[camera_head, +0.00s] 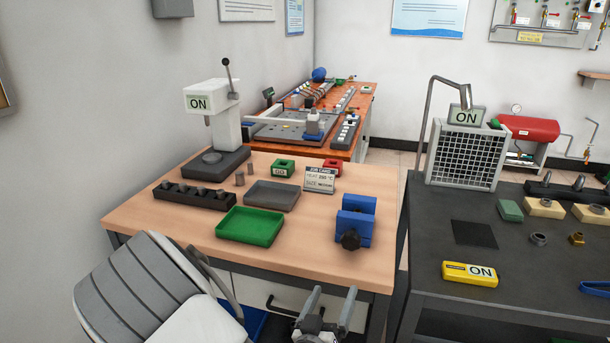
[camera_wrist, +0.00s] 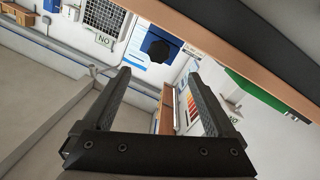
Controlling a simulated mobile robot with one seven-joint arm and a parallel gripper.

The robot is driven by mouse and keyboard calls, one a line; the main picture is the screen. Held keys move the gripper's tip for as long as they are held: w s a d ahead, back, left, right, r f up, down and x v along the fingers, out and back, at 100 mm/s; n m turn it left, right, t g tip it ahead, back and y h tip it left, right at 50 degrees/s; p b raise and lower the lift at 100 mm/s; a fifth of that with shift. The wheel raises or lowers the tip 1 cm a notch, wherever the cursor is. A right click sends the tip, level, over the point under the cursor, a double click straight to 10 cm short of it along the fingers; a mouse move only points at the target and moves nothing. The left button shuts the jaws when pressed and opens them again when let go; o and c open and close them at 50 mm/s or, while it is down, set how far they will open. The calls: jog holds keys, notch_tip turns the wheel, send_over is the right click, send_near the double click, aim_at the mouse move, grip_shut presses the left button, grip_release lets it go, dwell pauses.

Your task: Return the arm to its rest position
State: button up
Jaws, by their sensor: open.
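My gripper (camera_head: 326,312) is at the bottom of the head view, in front of the wooden table's front edge and close to the gap between the two tables. Its two fingers stand apart and nothing is between them. In the wrist view my gripper (camera_wrist: 160,100) also shows open and empty, with the table edge (camera_wrist: 225,50) slanting across above it. My white and grey arm shows at the lower left of the head view, near the table's left front corner.
The wooden table (camera_head: 310,255) bears a green tray (camera_head: 249,226), a grey tray (camera_head: 272,196), a blue vise (camera_head: 355,221) and a white press (camera_head: 213,110). A dark table (camera_head: 425,285) on the right bears a yellow device (camera_head: 470,274). Drawers lie under the wooden table.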

jog(key=s+a+r+m+g+y+p, duration=0.1)
jog(key=s+a+r+g+y+p, duration=0.15)
jog(key=r+g+y, duration=0.4)
jog(key=s+a+r+m+g+y+p, duration=0.1)
jog(key=r+g+y+p, duration=0.15)
jog(key=r, duration=0.75)
jog(key=s+d+r+n+g+h+p, duration=0.1)
jog(key=s+d+r, duration=0.4)
jog(key=s, duration=0.3)
jog(key=s+d+r+n+g+h+p, duration=0.1)
jog(key=s+d+r+p, duration=0.1)
jog(key=s+d+r, duration=0.3)
jog(key=s+r, duration=0.1)
jog(key=s, duration=0.2)
